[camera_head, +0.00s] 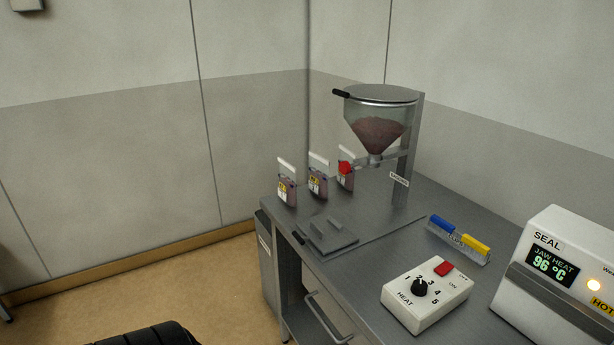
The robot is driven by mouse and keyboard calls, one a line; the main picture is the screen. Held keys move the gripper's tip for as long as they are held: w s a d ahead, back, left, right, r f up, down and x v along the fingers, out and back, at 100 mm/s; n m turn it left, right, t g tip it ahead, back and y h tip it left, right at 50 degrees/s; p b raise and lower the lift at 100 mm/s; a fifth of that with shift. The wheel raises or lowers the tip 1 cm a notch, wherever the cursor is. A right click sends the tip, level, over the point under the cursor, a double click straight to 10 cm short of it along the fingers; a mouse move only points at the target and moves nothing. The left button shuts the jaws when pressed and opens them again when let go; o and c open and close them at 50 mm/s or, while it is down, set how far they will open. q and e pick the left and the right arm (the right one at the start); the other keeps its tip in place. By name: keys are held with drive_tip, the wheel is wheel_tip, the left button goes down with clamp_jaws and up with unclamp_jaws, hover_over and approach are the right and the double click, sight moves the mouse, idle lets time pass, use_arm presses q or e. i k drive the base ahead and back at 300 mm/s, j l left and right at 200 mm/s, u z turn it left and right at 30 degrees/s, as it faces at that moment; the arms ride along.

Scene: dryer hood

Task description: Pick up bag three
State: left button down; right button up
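Three small bags stand upright in a row at the back left of the grey metal bench (405,230). The left bag (287,192) and the middle bag (318,185) have purplish-brown bodies, small yellow and white labels and white upper parts. The right bag (346,181) is partly hidden behind a red knob under the hopper. The label markings are too small to read, so I cannot tell which one is bag three. Neither of my grippers is in view.
A hopper (380,112) of brown granules stands beside the right bag. A flat grey plate (328,236) lies in front of the bags. A heat dial box (427,295), blue and yellow blocks (458,238) and a sealer (560,270) reading 96 °C occupy the right. Floor is open left.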

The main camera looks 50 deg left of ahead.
sight(319, 177)
drive_tip(key=u, duration=1.55)
drive_tip(key=i+j+z, duration=0.1)
drive_tip(key=z, duration=0.35)
drive_tip(key=i+j+z, duration=0.25)
drive_tip(key=j, duration=0.4)
drive_tip(key=j+z, duration=0.25)
drive_tip(key=j, duration=0.4)
drive_tip(key=j+z, duration=0.25)
drive_tip(key=j, duration=0.45)
drive_tip(key=i, duration=0.05)
